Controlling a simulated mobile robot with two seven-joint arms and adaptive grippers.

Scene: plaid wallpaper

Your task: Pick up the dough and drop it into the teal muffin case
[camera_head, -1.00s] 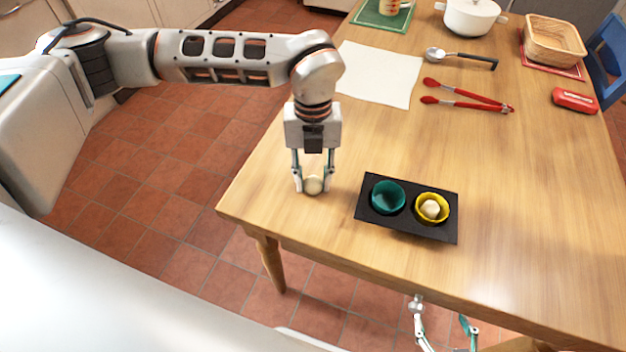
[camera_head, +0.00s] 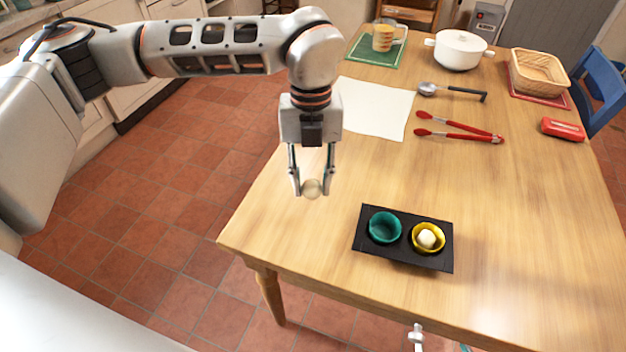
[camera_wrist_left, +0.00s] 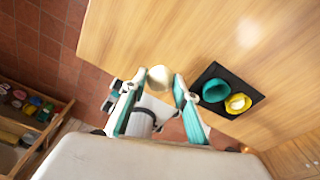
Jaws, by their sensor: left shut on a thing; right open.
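My left gripper (camera_head: 312,188) is shut on a pale round piece of dough (camera_head: 312,190) and holds it above the table's left part. The dough also shows between the fingertips in the left wrist view (camera_wrist_left: 158,78). The empty teal muffin case (camera_head: 385,228) sits in the left hollow of a black tray (camera_head: 400,251), to the right of and nearer than the dough. In the left wrist view the teal case (camera_wrist_left: 215,90) is right of the gripper. Only the fingertips of my right gripper (camera_head: 440,342) show at the bottom edge, apart and empty.
A yellow case (camera_head: 428,237) in the tray's right hollow holds another pale dough piece (camera_head: 427,239). A white cloth (camera_head: 375,108), red tongs (camera_head: 458,132), a ladle (camera_head: 452,91), a white pot (camera_head: 460,50) and a basket (camera_head: 538,72) lie farther back. The wood around the tray is clear.

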